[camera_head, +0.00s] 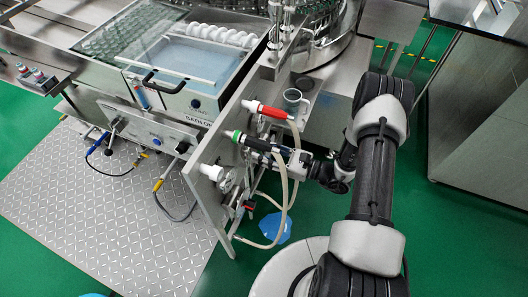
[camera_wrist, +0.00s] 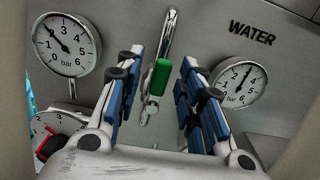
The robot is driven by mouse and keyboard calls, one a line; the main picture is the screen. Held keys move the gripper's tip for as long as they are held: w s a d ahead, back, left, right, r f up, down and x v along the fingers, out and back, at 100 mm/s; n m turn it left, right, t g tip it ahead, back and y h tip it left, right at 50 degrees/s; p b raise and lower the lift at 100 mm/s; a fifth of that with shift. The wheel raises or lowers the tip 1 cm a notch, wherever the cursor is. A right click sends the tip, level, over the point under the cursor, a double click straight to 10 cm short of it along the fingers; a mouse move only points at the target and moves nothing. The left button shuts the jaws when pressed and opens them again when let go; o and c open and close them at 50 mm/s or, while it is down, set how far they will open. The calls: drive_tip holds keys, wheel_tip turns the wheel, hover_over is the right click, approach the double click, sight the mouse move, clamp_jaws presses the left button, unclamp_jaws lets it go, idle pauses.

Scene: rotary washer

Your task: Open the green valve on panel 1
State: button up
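The green valve handle (camera_wrist: 160,77) shows in the middle of the wrist view, on a bent metal lever in front of a grey panel (camera_wrist: 215,35). The handle stands nearly upright, slightly tilted. My gripper (camera_wrist: 163,66) is open, with one blue-padded finger on each side of the handle and visible gaps to both. In the head view my gripper (camera_head: 298,162) is at the right of the upright metal panel (camera_head: 205,188). I cannot clearly pick out the valve there. A green-and-black hose-end piece (camera_head: 256,143) with a white tip lies beside the gripper.
Two pressure gauges flank the valve, one left (camera_wrist: 66,45) and one right (camera_wrist: 238,83) under the word WATER. A red part (camera_wrist: 46,147) is at lower left. Pale hoses (camera_head: 283,205) hang near my gripper. A red hose-end piece (camera_head: 273,111) and grey cup (camera_head: 293,98) are above.

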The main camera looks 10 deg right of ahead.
drive_tip(key=shift+d, duration=0.1)
drive_tip(key=v, duration=1.2)
